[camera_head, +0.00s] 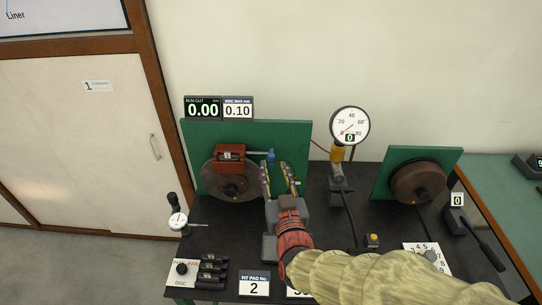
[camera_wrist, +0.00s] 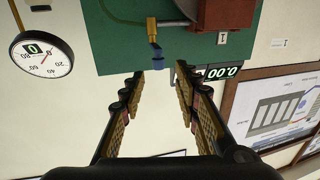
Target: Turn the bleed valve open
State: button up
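The bleed valve is a small blue piece (camera_head: 271,156) on the green panel (camera_head: 295,138), at the end of a thin line from the red-brown caliper (camera_head: 229,156). In the wrist view the blue valve (camera_wrist: 156,54) hangs below a brass-coloured fitting (camera_wrist: 152,28). My gripper (camera_head: 278,177) is open and empty, just in front of the valve. In the wrist view the fingertips of my gripper (camera_wrist: 159,79) are apart, with the valve seen beyond the gap between them. I see no contact. The valve's handle angle is hard to tell.
A disc (camera_head: 232,184) sits under the caliper. A pressure gauge (camera_head: 350,124) reading 0 stands to the right, with a lever pump (camera_head: 339,180) below. A dial indicator (camera_head: 178,219) stands at left. Displays (camera_head: 202,108) top the panel. A second green panel (camera_head: 441,163) carries another disc.

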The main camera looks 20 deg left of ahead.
aim_at(272, 158)
jog(key=b+x, duration=0.1)
jog(key=x, duration=0.5)
jog(key=shift+w, duration=0.35)
jog(key=shift+c, duration=0.8)
grip_shut()
